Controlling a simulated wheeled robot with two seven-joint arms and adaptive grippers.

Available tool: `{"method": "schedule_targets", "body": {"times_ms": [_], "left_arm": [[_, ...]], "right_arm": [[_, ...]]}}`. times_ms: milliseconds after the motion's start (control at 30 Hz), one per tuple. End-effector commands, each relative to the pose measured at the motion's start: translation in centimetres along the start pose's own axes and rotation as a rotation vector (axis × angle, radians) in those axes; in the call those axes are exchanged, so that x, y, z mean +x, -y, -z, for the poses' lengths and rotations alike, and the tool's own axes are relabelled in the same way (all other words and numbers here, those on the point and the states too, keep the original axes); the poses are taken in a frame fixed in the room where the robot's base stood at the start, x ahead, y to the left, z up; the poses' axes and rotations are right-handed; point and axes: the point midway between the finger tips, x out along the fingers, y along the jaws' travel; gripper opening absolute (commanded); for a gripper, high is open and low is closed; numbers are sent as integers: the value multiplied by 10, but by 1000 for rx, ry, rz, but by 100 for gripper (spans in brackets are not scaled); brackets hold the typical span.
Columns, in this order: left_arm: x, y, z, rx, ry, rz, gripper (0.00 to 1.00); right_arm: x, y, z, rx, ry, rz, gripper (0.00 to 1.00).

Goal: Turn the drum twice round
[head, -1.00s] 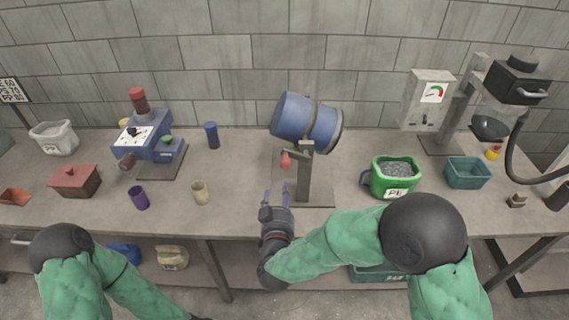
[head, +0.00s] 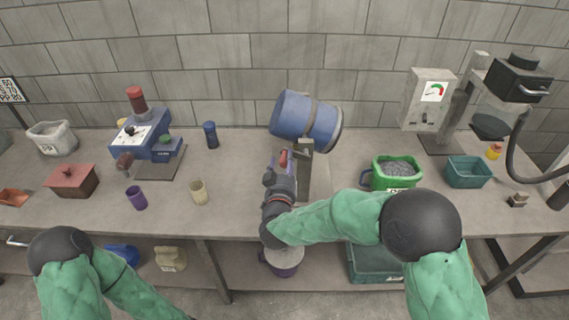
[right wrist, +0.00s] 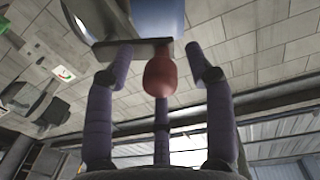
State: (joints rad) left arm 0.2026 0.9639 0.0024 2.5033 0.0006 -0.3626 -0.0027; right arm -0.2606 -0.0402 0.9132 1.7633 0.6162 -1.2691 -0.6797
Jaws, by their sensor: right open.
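The blue drum (head: 305,116) is tilted on a grey stand (head: 305,172) at the middle of the bench; it also shows in the right wrist view (right wrist: 158,18). Its red crank handle (head: 283,158) hangs below the drum on the near side. My right gripper (head: 280,162) is at the handle. In the right wrist view its fingers (right wrist: 160,68) are open, one on each side of the red handle (right wrist: 160,76), with gaps on both sides. My left arm is at the lower left of the head view, and its gripper is out of view.
A green tub (head: 396,172) of grey granules stands right of the stand, with a teal bin (head: 467,172) beyond it. A beige cup (head: 198,191) and a purple cup (head: 136,198) stand to the left. A blue machine (head: 148,140) is farther left.

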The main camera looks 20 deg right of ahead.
Motion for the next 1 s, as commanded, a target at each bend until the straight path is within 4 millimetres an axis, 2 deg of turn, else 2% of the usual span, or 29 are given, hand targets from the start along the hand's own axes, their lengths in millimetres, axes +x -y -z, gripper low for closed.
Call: {"method": "schedule_targets", "body": {"times_ms": [133, 400, 600, 1000], "left_arm": [[1, 0, 0, 0, 0, 0, 0], [1, 0, 0, 0, 0, 0, 0], [1, 0, 0, 0, 0, 0, 0], [1, 0, 0, 0, 0, 0, 0]], "right_arm": [[7, 0, -1, -1, 1, 0, 54], [8, 0, 0, -1, 0, 0, 54], [8, 0, 0, -1, 1, 0, 0], [9, 0, 0, 3, 2, 0, 0]]}}
